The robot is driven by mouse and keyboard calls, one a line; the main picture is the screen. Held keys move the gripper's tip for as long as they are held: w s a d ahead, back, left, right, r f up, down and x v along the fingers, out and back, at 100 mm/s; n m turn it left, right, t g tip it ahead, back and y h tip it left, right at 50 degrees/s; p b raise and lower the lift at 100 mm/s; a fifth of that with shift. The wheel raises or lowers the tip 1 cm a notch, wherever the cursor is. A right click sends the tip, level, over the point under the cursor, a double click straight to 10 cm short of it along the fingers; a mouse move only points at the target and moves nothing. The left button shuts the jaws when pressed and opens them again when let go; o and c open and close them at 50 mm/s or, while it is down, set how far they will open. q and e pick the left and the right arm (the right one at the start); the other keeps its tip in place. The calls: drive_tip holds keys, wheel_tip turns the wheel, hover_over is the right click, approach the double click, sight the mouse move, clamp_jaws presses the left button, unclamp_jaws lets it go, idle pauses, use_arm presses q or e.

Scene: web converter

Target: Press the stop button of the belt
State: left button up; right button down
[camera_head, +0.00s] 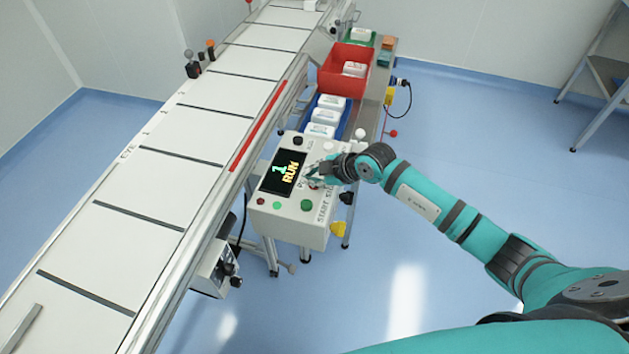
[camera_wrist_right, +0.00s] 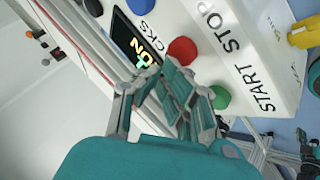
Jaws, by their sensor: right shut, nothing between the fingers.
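The control box (camera_head: 290,228) stands beside the belt (camera_head: 185,165); its display (camera_head: 284,173) reads "1 RUN". The red stop button (camera_wrist_right: 182,50) shows clearly in the right wrist view, by the word STOP. The green start button (camera_head: 307,204) is beside it and also shows in the right wrist view (camera_wrist_right: 220,97). My right gripper (camera_head: 312,177) is shut and empty over the panel, partly covering the red button in the head view. In the right wrist view its fingertips (camera_wrist_right: 172,72) appear close to the red button; I cannot tell whether they touch it. My left gripper is not in view.
A blue bin (camera_head: 345,124) with white packs and a red bin (camera_head: 332,82) stand behind the box. A metal rack (camera_head: 607,75) is at the far right; the floor between is clear.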

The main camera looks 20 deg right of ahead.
drive_tip(key=shift+f, duration=0.65)
idle(0.8)
drive_tip(key=shift+r+p, duration=1.05)
wheel_tip(320, 180, up, 5)
drive_tip(key=p, duration=0.5)
drive_tip(key=shift+r+p, duration=0.1)
drive_tip(key=shift+p, duration=0.25)
idle(0.5)
